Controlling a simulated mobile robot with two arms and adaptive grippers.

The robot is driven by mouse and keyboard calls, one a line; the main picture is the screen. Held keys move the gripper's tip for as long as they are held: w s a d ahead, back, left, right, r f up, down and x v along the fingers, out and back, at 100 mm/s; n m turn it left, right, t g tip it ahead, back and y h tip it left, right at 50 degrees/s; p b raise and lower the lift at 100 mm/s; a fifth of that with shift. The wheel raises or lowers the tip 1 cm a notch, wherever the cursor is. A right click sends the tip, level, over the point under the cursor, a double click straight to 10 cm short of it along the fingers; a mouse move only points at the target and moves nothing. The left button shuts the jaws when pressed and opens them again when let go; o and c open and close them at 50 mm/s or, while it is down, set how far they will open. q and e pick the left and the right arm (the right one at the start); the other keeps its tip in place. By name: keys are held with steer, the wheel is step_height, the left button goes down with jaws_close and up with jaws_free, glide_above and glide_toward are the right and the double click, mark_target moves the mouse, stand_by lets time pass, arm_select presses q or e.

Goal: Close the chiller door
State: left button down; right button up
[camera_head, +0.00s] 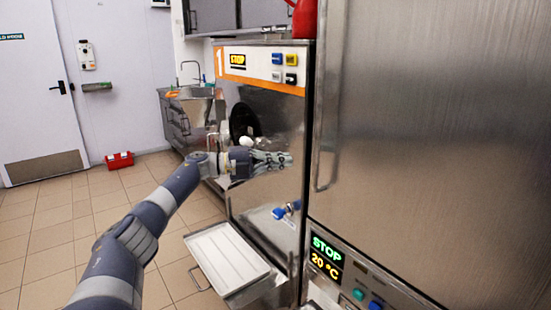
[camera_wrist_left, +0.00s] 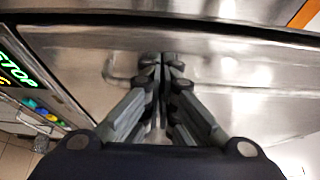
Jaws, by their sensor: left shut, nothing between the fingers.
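The chiller door (camera_head: 430,120) is a large brushed-steel panel filling the right of the head view, with a long vertical handle (camera_head: 327,110) along its left edge. I cannot tell whether it is fully closed. My left gripper (camera_head: 288,161) is shut and empty, in front of the orange-striped machine and just left of the chiller door's edge in the picture. In the left wrist view, the shut fingertips (camera_wrist_left: 163,60) point toward a shiny steel surface; whether they touch it is unclear. My right gripper is out of view.
The chiller panel (camera_head: 327,254) reads STOP and 20 °C. The orange-striped machine (camera_head: 262,75) stands left of the chiller, with a white tray (camera_head: 226,258) low in front. A red box (camera_head: 119,160) lies on the floor.

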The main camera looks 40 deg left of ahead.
arm_select(q)
steer(key=a, duration=0.1)
steer(key=w+a+b, duration=0.1)
steer(key=a, duration=0.1)
steer(key=shift+w+a+f+b, duration=0.1)
steer(key=shift+w+a+b, duration=0.15)
steer(key=shift+a+b, duration=0.15)
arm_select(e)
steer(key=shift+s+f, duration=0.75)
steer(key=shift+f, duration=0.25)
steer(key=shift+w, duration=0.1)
arm_select(q)
steer(key=shift+s+a, duration=0.1)
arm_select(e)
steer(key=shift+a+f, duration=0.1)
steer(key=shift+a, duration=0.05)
